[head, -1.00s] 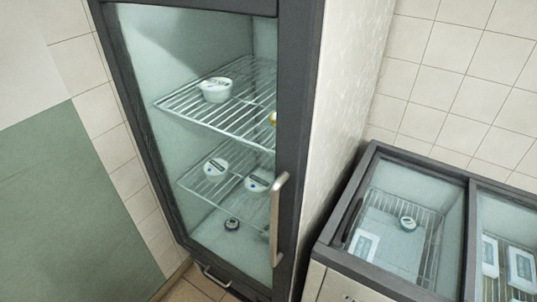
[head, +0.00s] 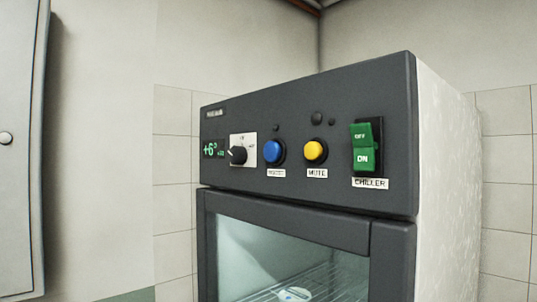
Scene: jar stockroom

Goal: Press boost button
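The round blue button (head: 272,152) sits on the dark front panel (head: 290,119) at the top of the fridge. The small label (head: 276,173) under it is a little blurred but seems to read BOOST. To its right is a yellow button (head: 316,151) labelled MUTE. Neither of my grippers shows in the head view, and nothing covers the blue button.
A knob (head: 238,155) and a green +6° display (head: 211,150) are left of the blue button. A green rocker switch (head: 362,147) labelled CHILLER is at the right. The glass door (head: 250,250) is below. A pale cabinet door (head: 15,170) stands far left.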

